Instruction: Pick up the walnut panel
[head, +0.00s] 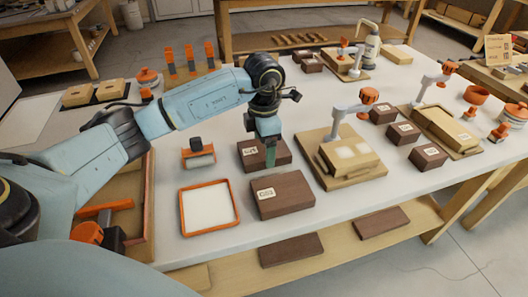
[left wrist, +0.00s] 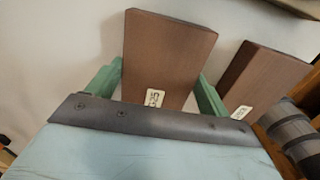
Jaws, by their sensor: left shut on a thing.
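A dark brown walnut panel (head: 277,157) with a small white label is at the middle of the bench. My left gripper (head: 270,155) reaches down to it from above. In the left wrist view the walnut panel (left wrist: 168,55) sits between the two green fingers of my left gripper (left wrist: 160,90), which is shut on it. Whether the panel is clear of the bench top I cannot tell. A second, similar panel (head: 284,197) lies just nearer, apart from it; a similar panel also shows at the right of the left wrist view (left wrist: 262,80). My right gripper is not in view.
An orange-rimmed tray (head: 184,213) and a roller-like tool (head: 199,162) stand to the left. A wooden fixture with a stacked block (head: 350,158) stands to the right, with several small dark blocks (head: 428,157) beyond. The bench's front edge is close.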

